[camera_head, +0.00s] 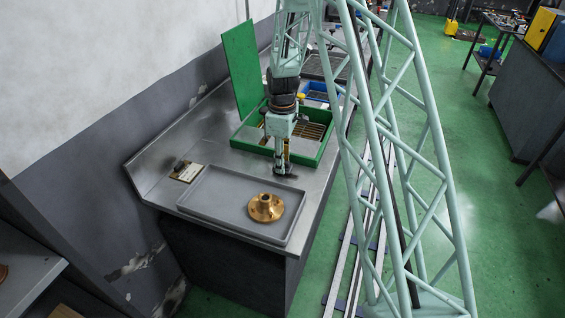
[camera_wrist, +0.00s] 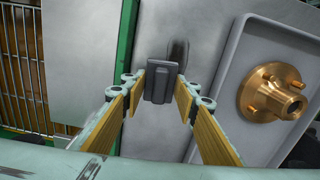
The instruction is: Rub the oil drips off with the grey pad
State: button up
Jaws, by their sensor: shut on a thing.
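My gripper (camera_wrist: 160,90) is shut on the grey pad (camera_wrist: 162,82), a dark block with a raised rib held between the fingertips. In the head view, my gripper (camera_head: 281,163) points down at the steel bench (camera_head: 218,118), between the green box and the grey tray. The dark pad (camera_head: 287,171) shows there low at the bench, but I cannot tell whether it touches. A dark smear (camera_wrist: 178,52) lies on the steel just beyond the pad in the wrist view. I cannot tell whether it is oil or a reflection.
A grey tray (camera_head: 205,204) holds a brass flange (camera_head: 266,207) with a raised hub. A green box (camera_head: 245,146) with a grating and an upright green lid (camera_head: 242,68) stands behind my gripper. A small plate (camera_head: 187,172) with a dark piece lies left. A wall borders the bench.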

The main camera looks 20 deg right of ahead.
aim_at(283, 178)
jog(key=shift+f, duration=0.45)
dwell(0.3)
jog(key=shift+s+a+r+b, duration=0.1)
jog(key=shift+s+a+b, duration=0.55)
jog(key=shift+s+a, duration=0.8)
jog(key=shift+d, duration=0.1)
jog(key=shift+s+d+b, duration=0.3)
jog(key=shift+s+d, duration=0.3)
jog(key=shift+s, duration=0.05)
jog(key=shift+w+d+p, duration=0.3)
jog(key=shift+w+d, duration=1.1)
jog(key=shift+w, duration=0.1)
jog(key=shift+s+d, duration=0.1)
jog(key=shift+s, duration=0.05)
